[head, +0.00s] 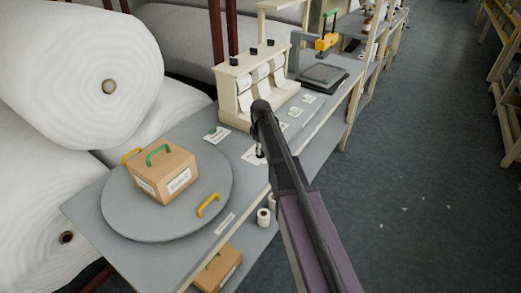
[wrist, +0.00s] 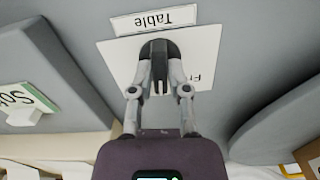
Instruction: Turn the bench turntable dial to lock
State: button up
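In the wrist view, a white dial plate (wrist: 119,62) lies on the grey bench beside a label reading "Table" (wrist: 152,20). Letters starting "Fr" show at its right; my fingers cover its middle, and no separate dial knob can be made out. My gripper (wrist: 158,50) is over the plate with its dark fingertips together. I cannot tell whether the knob is between or under them. In the head view, my gripper (head: 260,151) points down at the plate (head: 249,155). The round grey turntable (head: 125,212) carries a cardboard box (head: 164,172) with a green handle.
A plate with a green knob (head: 212,131) lies behind the gripper, left. A cream dispenser with paper rolls (head: 238,92) stands at the back of the bench. A yellow-handled press (head: 327,42) stands farther along. Large white rolls (head: 75,65) fill the left. Open floor lies right.

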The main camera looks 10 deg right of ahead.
jog(key=shift+m, duration=0.4)
grip_shut()
jog(key=shift+m, duration=3)
jog(key=o, duration=0.7)
grip_release()
jog(key=shift+n, duration=0.3)
